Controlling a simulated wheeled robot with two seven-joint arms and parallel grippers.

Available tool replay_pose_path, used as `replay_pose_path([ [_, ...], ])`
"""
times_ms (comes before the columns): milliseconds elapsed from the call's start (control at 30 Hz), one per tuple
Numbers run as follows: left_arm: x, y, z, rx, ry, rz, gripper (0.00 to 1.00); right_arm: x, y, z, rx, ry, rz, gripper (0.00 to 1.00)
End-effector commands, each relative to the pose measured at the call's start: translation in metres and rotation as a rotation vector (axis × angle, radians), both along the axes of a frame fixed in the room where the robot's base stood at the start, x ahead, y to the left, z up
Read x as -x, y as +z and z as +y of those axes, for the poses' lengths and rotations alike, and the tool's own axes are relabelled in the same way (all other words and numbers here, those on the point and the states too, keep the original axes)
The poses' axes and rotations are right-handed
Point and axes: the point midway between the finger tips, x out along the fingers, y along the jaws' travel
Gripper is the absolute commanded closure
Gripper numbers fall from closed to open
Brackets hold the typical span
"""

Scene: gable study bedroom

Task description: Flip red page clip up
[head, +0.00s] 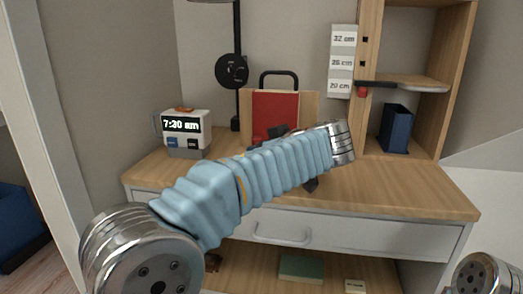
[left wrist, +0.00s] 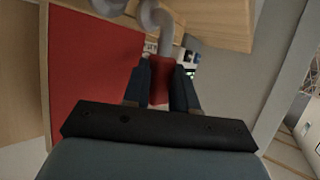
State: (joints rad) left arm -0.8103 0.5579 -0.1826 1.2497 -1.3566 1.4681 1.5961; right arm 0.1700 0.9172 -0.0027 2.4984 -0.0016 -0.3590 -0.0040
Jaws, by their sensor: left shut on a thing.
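A red panel (head: 276,108) stands upright on a wooden board (head: 308,106) at the back of the desk; it also shows in the left wrist view (left wrist: 90,70). My left arm crosses in front of its lower part and mostly hides my left gripper in the head view. In the left wrist view, my left gripper (left wrist: 161,72) is shut on a small red piece, which looks like the red page clip (left wrist: 159,95), beside the red panel. I cannot tell whether the clip is up or down. My right gripper is out of view; only part of my right arm shows at bottom right.
The wooden desk (head: 400,188) holds a clock (head: 186,132) at left and a blue holder (head: 396,128) in a shelf unit (head: 449,90) at right. A black handle (head: 279,73) rises above the panel. The desk's right front is clear.

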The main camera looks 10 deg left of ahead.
Motion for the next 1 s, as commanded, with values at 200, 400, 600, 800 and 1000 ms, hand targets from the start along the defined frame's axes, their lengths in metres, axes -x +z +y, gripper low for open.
replay_pose_path([
  [200,0.0,-0.001,-0.001,0.0,-0.002,0.002,0.47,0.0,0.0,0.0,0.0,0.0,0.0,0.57],
  [400,0.0,-0.001,-0.001,0.0,-0.001,0.001,0.47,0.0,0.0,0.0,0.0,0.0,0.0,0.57],
  [600,0.009,0.006,-0.011,0.0,-0.004,-0.001,0.47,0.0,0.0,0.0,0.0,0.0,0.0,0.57],
  [800,0.039,0.023,-0.042,0.001,-0.006,-0.001,0.47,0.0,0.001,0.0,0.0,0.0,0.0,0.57],
  [1000,0.069,0.042,-0.073,0.001,-0.005,-0.001,0.47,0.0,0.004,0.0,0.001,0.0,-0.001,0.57],
])
